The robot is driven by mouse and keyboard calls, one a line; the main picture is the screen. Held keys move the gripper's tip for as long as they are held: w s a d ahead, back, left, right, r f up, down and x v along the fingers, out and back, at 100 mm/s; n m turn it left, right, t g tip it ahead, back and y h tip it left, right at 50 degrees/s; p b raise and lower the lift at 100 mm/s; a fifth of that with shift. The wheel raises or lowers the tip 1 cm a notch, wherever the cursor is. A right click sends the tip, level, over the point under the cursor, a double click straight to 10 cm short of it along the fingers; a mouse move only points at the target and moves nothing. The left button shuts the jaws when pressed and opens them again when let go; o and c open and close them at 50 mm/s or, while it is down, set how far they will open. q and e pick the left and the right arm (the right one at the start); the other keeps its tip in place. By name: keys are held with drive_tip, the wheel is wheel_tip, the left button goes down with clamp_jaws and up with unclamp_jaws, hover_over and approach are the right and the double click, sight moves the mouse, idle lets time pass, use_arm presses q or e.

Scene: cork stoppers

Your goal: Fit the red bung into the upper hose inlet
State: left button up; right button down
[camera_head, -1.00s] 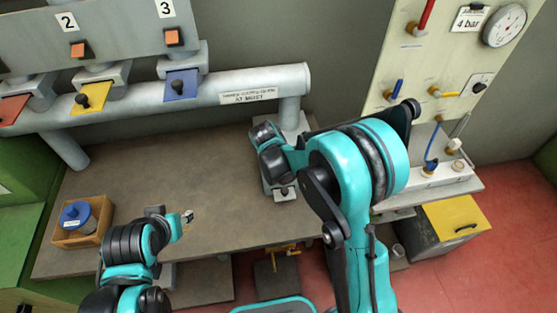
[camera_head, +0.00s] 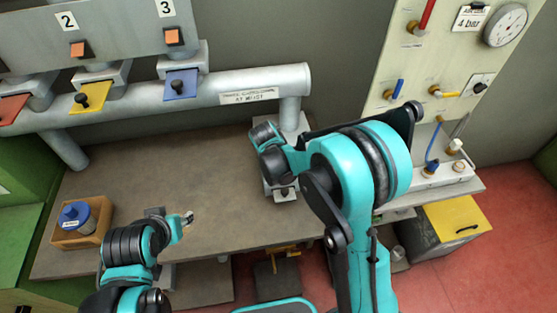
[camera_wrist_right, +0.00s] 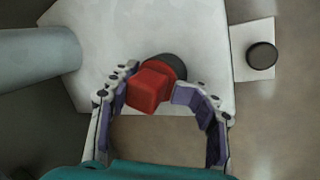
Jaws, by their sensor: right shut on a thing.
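The red bung (camera_wrist_right: 148,89) is between the fingertips of my right gripper (camera_wrist_right: 153,84) in the right wrist view, its square red end toward the camera. A dark round part (camera_wrist_right: 167,66) lies right behind it; I cannot tell whether it is the inlet's mouth or part of the bung, nor whether the bung is seated. Behind is a pale grey fitting (camera_wrist_right: 110,30).
A grey pipe (camera_head: 225,92) runs along the back, with yellow (camera_head: 90,95) and blue (camera_head: 181,83) plates. A gauge panel (camera_head: 435,60) is at right. The bench's middle (camera_head: 150,170) is clear.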

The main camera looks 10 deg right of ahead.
use_arm(q)
drive_tip(key=shift+f, duration=0.15)
use_arm(e)
drive_tip(key=shift+w+d+f, duration=0.1)
drive_tip(key=shift+w+d, duration=0.05)
drive_tip(key=shift+w, duration=0.1)
drive_tip(key=c, duration=0.7)
unclamp_jaws()
drive_tip(key=shift+c, duration=0.2)
drive_tip(key=shift+o, duration=1.4)
drive_tip(key=shift+w+d+f, duration=0.1)
drive_tip(key=shift+w+f, duration=0.15)
drive_tip(key=shift+w, duration=0.05)
drive_tip(key=shift+s+a+r, duration=0.2)
drive_tip(key=shift+s+r, duration=0.05)
drive_tip(key=shift+s, duration=0.05)
use_arm(q)
drive_tip(key=shift+w+d, duration=0.1)
drive_tip(key=shift+w, duration=0.2)
use_arm(e)
drive_tip(key=v, duration=0.7)
drive_tip(key=shift+r, duration=0.35)
drive_tip(key=shift+s, duration=0.15)
